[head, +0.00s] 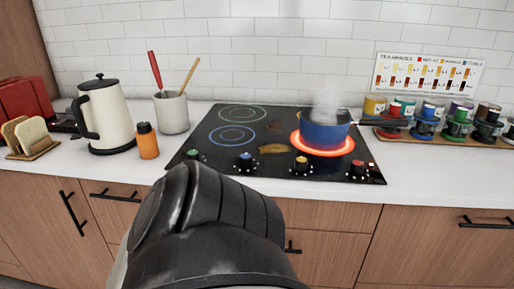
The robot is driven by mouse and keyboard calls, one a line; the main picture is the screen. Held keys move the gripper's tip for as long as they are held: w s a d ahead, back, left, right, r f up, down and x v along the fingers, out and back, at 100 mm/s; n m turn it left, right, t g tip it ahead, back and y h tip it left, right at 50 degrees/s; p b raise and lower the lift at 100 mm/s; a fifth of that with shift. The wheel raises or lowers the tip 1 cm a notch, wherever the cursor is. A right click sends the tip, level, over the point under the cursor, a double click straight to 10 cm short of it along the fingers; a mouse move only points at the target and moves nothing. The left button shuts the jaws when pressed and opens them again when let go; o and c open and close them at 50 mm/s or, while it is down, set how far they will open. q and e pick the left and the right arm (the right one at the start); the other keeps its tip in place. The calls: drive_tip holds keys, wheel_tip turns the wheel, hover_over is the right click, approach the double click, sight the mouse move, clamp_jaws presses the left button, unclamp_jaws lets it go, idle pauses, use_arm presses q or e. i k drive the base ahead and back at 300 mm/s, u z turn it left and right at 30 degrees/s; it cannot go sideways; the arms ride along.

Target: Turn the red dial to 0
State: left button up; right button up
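The red dial (357,167) is at the front right corner of the black cooktop (210,150), with other dials to its left. Its pointer setting is too small to read. A steaming blue pot (324,132) stands on a burner ring (302,147) that glows red, behind the dials. A large dark grey link of my own arm fills the lower middle of the head view, in front of the cooktop. No gripper fingers show.
Green (192,154), blue (246,160) and yellow (301,163) dials line the front edge. A kettle (108,115), an orange bottle (147,142) and a utensil crock (172,114) stand left. The front-right counter (440,165) is clear.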

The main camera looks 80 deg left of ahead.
sight(358, 166)
drive_tip(key=u, duration=2.15)
